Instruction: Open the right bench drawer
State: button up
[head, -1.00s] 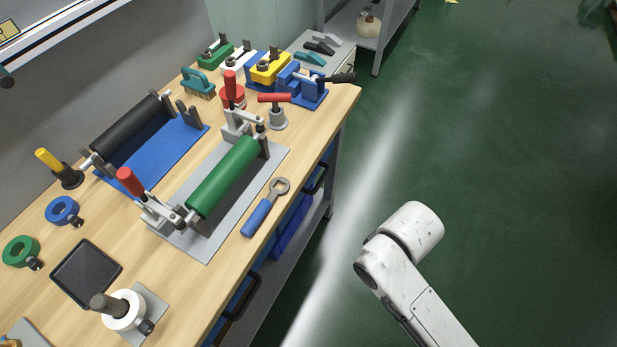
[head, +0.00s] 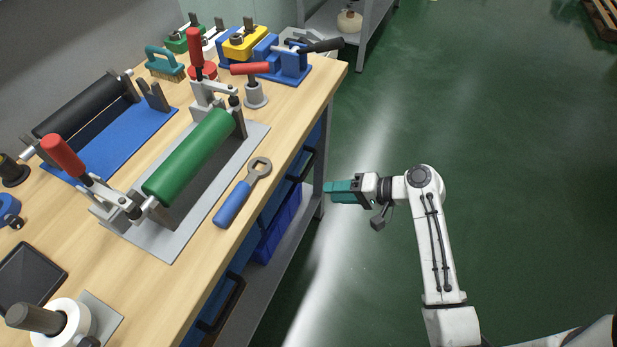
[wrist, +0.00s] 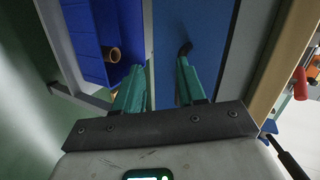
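The bench has blue drawer fronts under its wooden top. The far drawer front (head: 279,192), with its black handle (head: 301,165), is on the bench's long side and looks closed. A nearer black handle (head: 222,304) sits lower on the same side. My gripper (head: 328,188) has teal fingers and points left toward the bench, just short of its side. In the wrist view my gripper (wrist: 158,75) is open and empty, facing a blue drawer front (wrist: 207,35). A dark handle part (wrist: 185,48) shows by the right fingertip; the rest of it is hidden.
Blue bins (head: 277,230) stand on the shelf below the drawers; one shows in the wrist view (wrist: 88,45) with a brown cylinder (wrist: 113,54). A wrench with blue handle (head: 243,193) lies near the bench edge. The green floor right of the bench is free.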

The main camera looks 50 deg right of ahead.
aim_at(309, 164)
jog(key=w+d+r+m+t+b, duration=0.1)
jog(key=w+d+m+t, duration=0.15)
jog(key=d, duration=0.25)
jog(key=shift+t+h, duration=0.3)
jog(key=shift+t, duration=0.05)
jog(key=x, duration=1)
jog(key=shift+b, duration=0.35)
jog(key=shift+c, duration=0.2)
grip_shut()
